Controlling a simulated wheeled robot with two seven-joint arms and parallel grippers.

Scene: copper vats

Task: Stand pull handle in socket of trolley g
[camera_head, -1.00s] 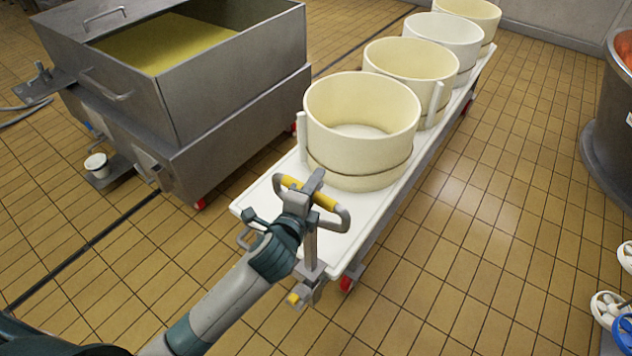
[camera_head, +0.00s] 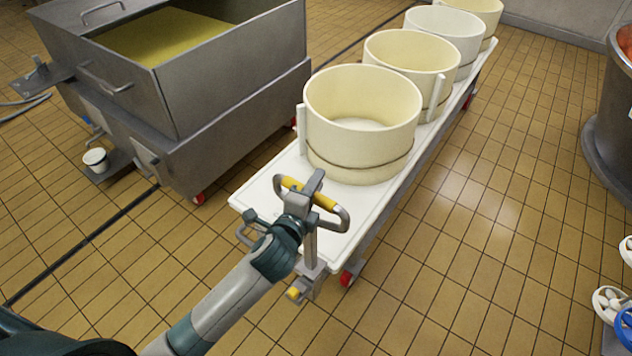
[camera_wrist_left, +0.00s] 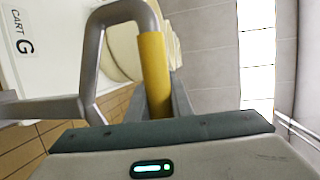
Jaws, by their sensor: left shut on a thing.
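The pull handle (camera_head: 341,221) is a grey metal loop with a yellow grip and a straight post below. My left gripper (camera_head: 308,192) is shut on its yellow grip, which also shows close up in the left wrist view (camera_wrist_left: 154,75). The post stands about upright at the near end of the long white trolley (camera_head: 262,192), over the socket bracket (camera_head: 308,284) with its yellow knob. I cannot tell whether the post's lower end is inside the socket. A "CART G" label (camera_wrist_left: 24,32) shows in the left wrist view. My right gripper is not in view.
Several cream tubs (camera_head: 361,115) stand in a row on the trolley. A steel vat (camera_head: 215,125) with yellow contents stands at the left. A round vat (camera_head: 612,125) and white and blue items (camera_head: 612,305) are at the right. Tiled floor right of the trolley is clear.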

